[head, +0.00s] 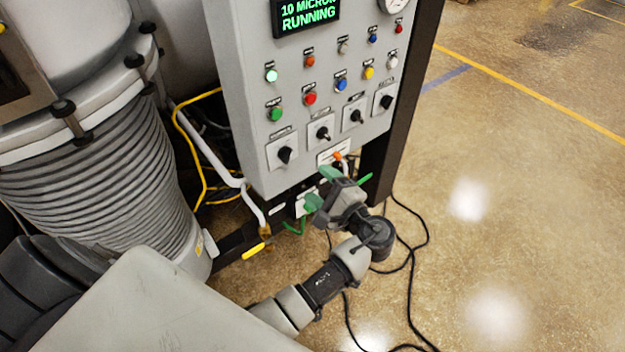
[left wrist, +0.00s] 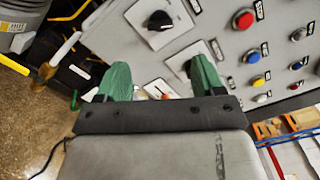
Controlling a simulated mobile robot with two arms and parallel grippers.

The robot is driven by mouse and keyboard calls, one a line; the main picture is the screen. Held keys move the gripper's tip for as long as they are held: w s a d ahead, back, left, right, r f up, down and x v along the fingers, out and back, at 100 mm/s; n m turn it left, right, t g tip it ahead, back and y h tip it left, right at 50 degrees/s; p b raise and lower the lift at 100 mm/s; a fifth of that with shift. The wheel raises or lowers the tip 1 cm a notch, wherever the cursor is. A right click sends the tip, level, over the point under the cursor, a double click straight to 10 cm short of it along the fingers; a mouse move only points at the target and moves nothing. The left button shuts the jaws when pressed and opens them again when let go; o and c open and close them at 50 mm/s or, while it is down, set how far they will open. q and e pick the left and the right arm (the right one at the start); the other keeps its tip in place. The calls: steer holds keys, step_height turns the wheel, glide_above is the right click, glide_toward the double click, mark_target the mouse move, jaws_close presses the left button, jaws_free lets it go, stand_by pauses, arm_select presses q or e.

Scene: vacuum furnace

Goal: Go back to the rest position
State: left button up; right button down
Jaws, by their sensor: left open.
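My left gripper (head: 340,188) is just in front of the lower edge of the grey control panel (head: 235,85), below its row of black rotary knobs. Its green fingers are spread with nothing between them. In the left wrist view, the open fingers of the left gripper (left wrist: 160,80) point at the panel's lower part, near two black knobs on white plates. I cannot tell whether a fingertip touches the panel. My right gripper is in neither view.
The panel display (head: 306,14) reads "10 MICRON RUNNING". Coloured buttons and lamps sit above the knobs. A ribbed grey bellows (head: 105,170) stands left, with a yellow-handled lever (head: 254,250) beside it. A black cable (head: 412,275) lies on the floor; the floor at right is clear.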

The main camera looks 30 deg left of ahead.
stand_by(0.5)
arm_select(q)
steer(key=s+f+m+g+h+b, duration=0.1)
steer(key=s+f+h, duration=0.2)
steer(key=f, duration=0.8)
steer(key=s+f+m+h, duration=0.1)
steer(key=s+f+h, duration=0.25)
steer(key=f, duration=0.85)
steer(key=s+f+m+g+h+b, duration=0.1)
steer(key=s+f+h, duration=0.25)
steer(key=f, duration=0.75)
steer(key=s+f+n+g+h, duration=0.1)
steer(key=s+f+n+h, duration=0.1)
steer(key=s+f, duration=0.4)
steer(key=s+f+n+g+h+b, duration=0.1)
steer(key=s+f+n, duration=0.4)
steer(key=s, duration=0.9)
steer(key=s+f+n+g+h+b, duration=0.1)
steer(key=s+f+n+h, duration=0.2)
steer(key=s+f, duration=0.5)
steer(key=s+n, duration=0.1)
steer(key=s, duration=0.2)
steer(key=shift+a+g+h, duration=0.3)
steer(key=shift+a+g, duration=0.05)
steer(key=shift+g, duration=0.05)
steer(key=shift+s, duration=0.1)
